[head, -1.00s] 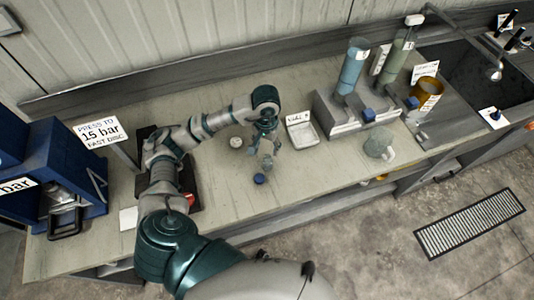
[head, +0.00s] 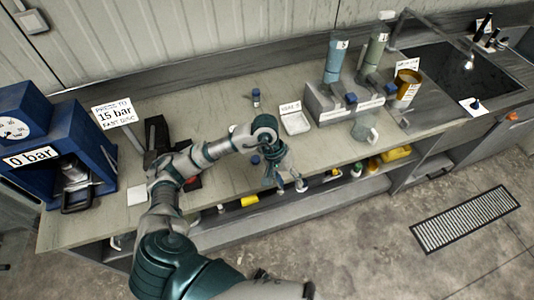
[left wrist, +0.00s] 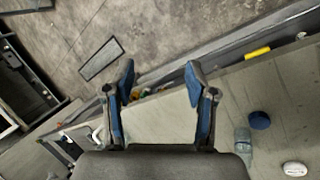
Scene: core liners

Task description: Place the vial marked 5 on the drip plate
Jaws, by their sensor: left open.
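My left gripper (head: 290,187) is over the bench's front edge in the head view. Its two blue-padded fingers (left wrist: 158,90) are spread apart in the left wrist view, with nothing between them. A clear vial (left wrist: 243,145) stands to the right of the fingers, apart from them. A small blue-capped vial (head: 256,97) stands upright at the back of the bench. No number on either vial is readable. A white shallow dish (head: 295,124) with a card sits right of centre. A flat white square (head: 137,195) lies at left. I cannot tell which is the drip plate.
A blue press (head: 65,165) stands left. A rack (head: 335,105) with tall cylinders, a glass jug (head: 365,131) and a sink are at right.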

